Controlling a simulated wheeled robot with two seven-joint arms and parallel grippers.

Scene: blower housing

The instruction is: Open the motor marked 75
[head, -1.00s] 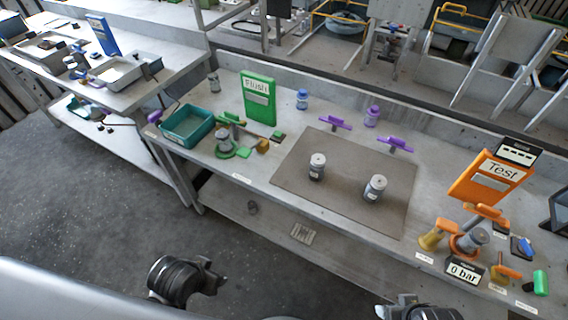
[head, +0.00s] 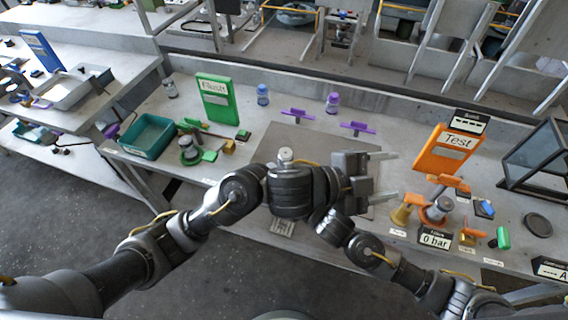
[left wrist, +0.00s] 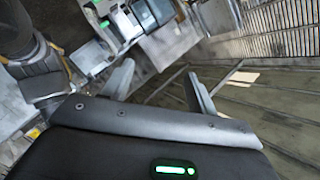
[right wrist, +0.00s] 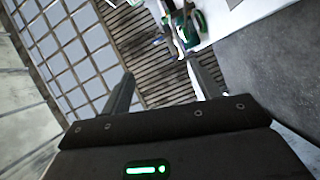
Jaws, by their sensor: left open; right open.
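Two arms cross in front of the brown mat (head: 262,147). The top of one grey motor (head: 285,155) shows above an arm in the head view. The other motor that stood on the mat is hidden behind my left gripper (head: 388,176). No number on a motor can be read. My left gripper is open and empty over the right of the mat, its fingers pointing right. The left wrist view shows its spread fingers (left wrist: 158,75). My right gripper, masked in the head view, is open and empty in the right wrist view (right wrist: 160,72).
Two purple handled tools (head: 298,114) (head: 357,128) lie behind the mat. A green Flush panel (head: 216,100) and a teal bin (head: 148,137) stand left. An orange Test panel (head: 446,150), a 0 bar display (head: 435,240) and a dark-framed box (head: 540,160) stand right.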

